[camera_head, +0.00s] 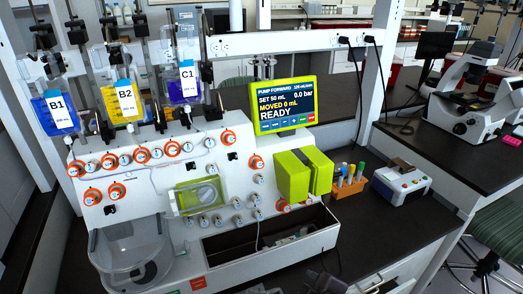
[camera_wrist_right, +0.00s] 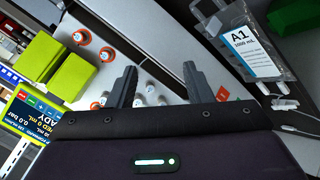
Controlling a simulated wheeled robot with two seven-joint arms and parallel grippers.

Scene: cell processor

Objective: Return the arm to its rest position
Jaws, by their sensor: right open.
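My right gripper (camera_wrist_right: 159,82) shows in the right wrist view. Its two dark fingers stand well apart with nothing between them. Beyond the fingers is the white cell processor (camera_wrist_right: 150,65); a labelled bag, A1 (camera_wrist_right: 240,45), is at the right of that view, apart from the fingers. In the head view the processor (camera_head: 140,185) stands on the dark bench with its orange-ringed knobs. Dark shapes cut off at the bottom edge of the head view are too unclear to name. My left gripper is in neither view.
Bags B1 (camera_head: 57,112), B2 (camera_head: 125,100) and C1 (camera_head: 187,84) hang above the processor. Its display (camera_head: 283,105) reads READY. A green pump block (camera_head: 292,176), a tube rack (camera_head: 347,184) and a small white device (camera_head: 402,184) stand at right. A microscope (camera_head: 470,95) is farther right.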

